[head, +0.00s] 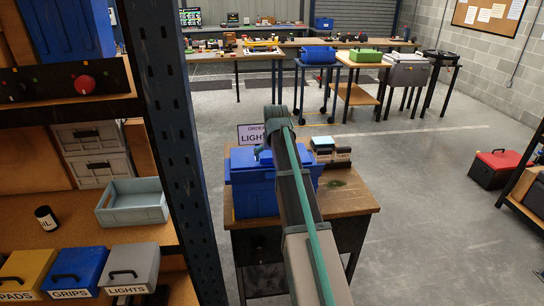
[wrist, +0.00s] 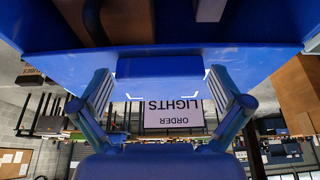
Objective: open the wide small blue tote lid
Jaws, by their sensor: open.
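The blue tote (head: 252,197) stands on a small wooden-topped table in the head view. My arm crosses in front of its right part, so I cannot tell from there how far its lid is open. My gripper (head: 264,153) is at the tote's top, partly hidden by my arm. In the wrist view, which is upside down, blue tote surfaces (wrist: 200,33) fill the top. My gripper (wrist: 165,92) is open there, its two fingers apart on either side of a blue edge. I cannot tell whether they touch it.
An order sign reading LIGHTS (head: 251,134) stands behind the tote. Several small boxes (head: 330,150) are stacked to its right on the table (head: 345,197). A shelf upright (head: 178,130) rises close on the left.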

